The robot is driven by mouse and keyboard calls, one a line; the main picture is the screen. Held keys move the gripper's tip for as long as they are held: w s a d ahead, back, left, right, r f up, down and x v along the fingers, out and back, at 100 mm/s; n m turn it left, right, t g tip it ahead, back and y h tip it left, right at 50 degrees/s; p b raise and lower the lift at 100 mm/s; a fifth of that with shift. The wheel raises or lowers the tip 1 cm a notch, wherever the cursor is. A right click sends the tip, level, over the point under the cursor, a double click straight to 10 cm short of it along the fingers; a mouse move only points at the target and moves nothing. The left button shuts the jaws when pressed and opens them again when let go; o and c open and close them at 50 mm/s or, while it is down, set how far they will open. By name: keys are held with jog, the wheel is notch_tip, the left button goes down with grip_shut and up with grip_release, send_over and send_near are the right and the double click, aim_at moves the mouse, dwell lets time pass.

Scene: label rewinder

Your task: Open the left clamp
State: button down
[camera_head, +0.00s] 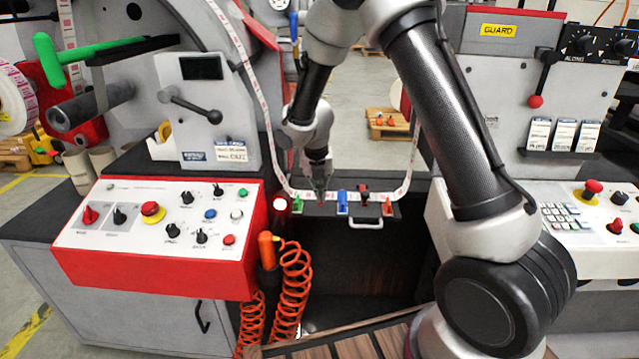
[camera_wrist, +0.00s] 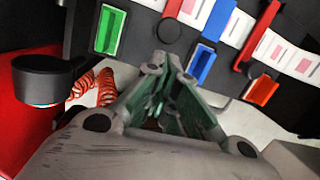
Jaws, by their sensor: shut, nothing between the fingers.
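The left clamp is the green one (camera_head: 298,203), at the left end of a row of coloured clamps on the dark splice plate. In the wrist view its green block (camera_wrist: 110,31) lies up and left of my fingertips. My gripper (camera_head: 319,196) points down between the green clamp and the blue clamp (camera_head: 342,203). In the wrist view my gripper (camera_wrist: 163,72) has its fingers together with nothing between them. It looks apart from both clamps. I cannot tell for sure whether the green clamp is open.
A red clamp (camera_head: 388,206) sits at the right of the row; the printed label web (camera_head: 366,194) runs along the plate. The red-edged button panel (camera_head: 155,222) stands left, with an orange coiled hose (camera_head: 290,285) below. A dark cylinder (camera_wrist: 42,79) is at left in the wrist view.

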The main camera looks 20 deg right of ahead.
jog(key=shift+w+d+f, duration=0.15)
jog(key=shift+f, duration=0.9)
jog(key=shift+w+d+f, duration=0.1)
jog(key=shift+f, duration=0.9)
jog(key=shift+r, duration=0.15)
